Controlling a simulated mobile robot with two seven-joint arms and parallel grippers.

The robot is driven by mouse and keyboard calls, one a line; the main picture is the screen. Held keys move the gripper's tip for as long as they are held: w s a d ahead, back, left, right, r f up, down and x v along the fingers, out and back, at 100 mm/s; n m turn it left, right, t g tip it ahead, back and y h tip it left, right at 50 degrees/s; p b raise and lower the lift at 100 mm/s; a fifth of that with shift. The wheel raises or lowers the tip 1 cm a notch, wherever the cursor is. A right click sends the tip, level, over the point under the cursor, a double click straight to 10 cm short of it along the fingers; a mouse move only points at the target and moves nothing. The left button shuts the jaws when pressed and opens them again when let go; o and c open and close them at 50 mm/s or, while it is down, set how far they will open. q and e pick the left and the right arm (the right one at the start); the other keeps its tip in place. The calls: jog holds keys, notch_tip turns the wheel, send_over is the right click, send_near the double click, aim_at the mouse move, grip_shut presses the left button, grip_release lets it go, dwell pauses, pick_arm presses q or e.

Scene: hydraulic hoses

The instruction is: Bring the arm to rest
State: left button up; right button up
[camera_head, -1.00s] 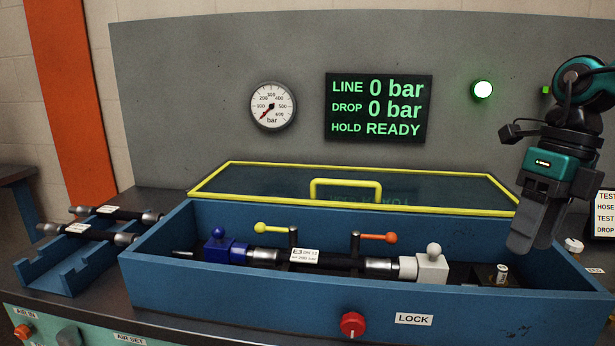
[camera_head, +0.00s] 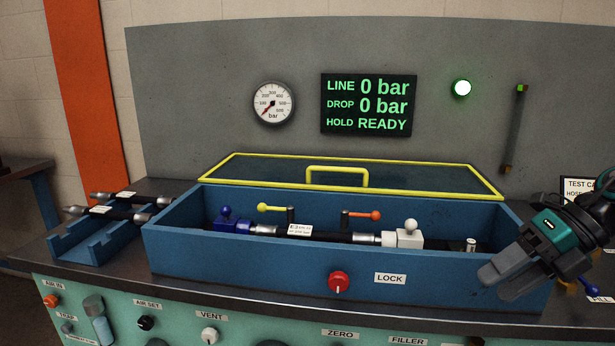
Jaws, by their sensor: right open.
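My right gripper (camera_head: 492,279) is at the right edge of the head view, in front of the right end of the blue test box. It is open, points down and to the left, and nothing shows between its fingers. My left gripper is not in view. In the blue test box (camera_head: 240,253), a black hose (camera_head: 336,235) with a white label lies between a blue coupling block (camera_head: 228,222) and a white coupling block (camera_head: 407,236). The yellow-framed lid (camera_head: 396,164) is raised behind the box.
A blue rack (camera_head: 88,245) at the left holds black hoses (camera_head: 106,211). A red knob (camera_head: 339,281) sits on the box front beside a LOCK label. The display (camera_head: 369,104) reads 0 bar and READY. A green lamp (camera_head: 462,88) is lit. A gauge (camera_head: 272,103) hangs left of the display.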

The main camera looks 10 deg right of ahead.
jog(key=s+a+f+m+t+h+p, duration=0.1)
jog(key=s+a+f+m+t, duration=0.15)
jog(key=f+m+t, duration=1.3)
jog(key=s+a+f+m+g+h, duration=0.2)
jog(key=s+a+f+m+g, duration=0.1)
jog(key=a+f+m, duration=0.4)
jog(key=s+a+f+m+g+h, duration=0.3)
jog(key=s+a+f+m+g, duration=0.1)
jog(key=a+f+m, duration=0.4)
jog(key=shift+s+m+p, duration=0.3)
jog(key=shift+s+m, duration=0.25)
jog(key=shift+m, duration=0.7)
jog(key=shift+f, duration=0.1)
